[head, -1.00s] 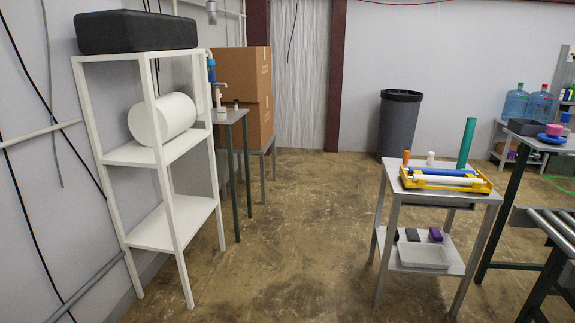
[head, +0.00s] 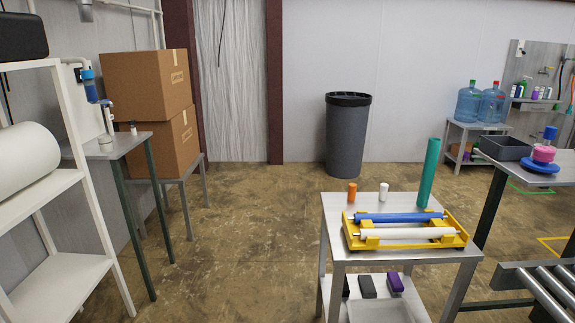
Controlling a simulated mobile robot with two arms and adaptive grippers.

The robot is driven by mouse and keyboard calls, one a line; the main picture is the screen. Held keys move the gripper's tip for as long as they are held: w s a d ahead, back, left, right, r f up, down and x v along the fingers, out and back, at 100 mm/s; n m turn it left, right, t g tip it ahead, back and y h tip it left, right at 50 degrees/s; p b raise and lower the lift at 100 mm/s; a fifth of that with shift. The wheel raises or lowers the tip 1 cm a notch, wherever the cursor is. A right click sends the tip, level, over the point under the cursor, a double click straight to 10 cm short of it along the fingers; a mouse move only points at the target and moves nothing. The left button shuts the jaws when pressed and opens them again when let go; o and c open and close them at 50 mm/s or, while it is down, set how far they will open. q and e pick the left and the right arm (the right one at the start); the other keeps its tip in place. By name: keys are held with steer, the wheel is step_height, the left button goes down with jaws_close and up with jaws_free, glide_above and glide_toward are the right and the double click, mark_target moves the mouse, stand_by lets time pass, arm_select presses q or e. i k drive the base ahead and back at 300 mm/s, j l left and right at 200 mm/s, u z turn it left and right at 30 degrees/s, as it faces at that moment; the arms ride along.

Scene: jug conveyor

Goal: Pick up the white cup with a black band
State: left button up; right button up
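I cannot make out a white cup with a black band for certain. A small pale item with a dark top (head: 132,128) stands on the narrow side table at the left, too small to identify. A low pale round piece (head: 105,143) is also on that table, under a blue and white fixture. Neither of my grippers is in view.
The metal cart (head: 335,212) holds a yellow rack (head: 352,236) with blue and white rolls, and a green tube (head: 428,175). A white shelf (head: 62,270) stands left, a roller conveyor (head: 540,290) right. A grey bin (head: 347,135) stands behind. Floor between shelf and cart is clear.

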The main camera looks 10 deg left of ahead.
mark_target(105, 142)
steer(key=i+j+u, duration=0.2)
steer(key=i+u, duration=1)
steer(key=i+l+u, duration=0.35)
steer(key=i, duration=0.15)
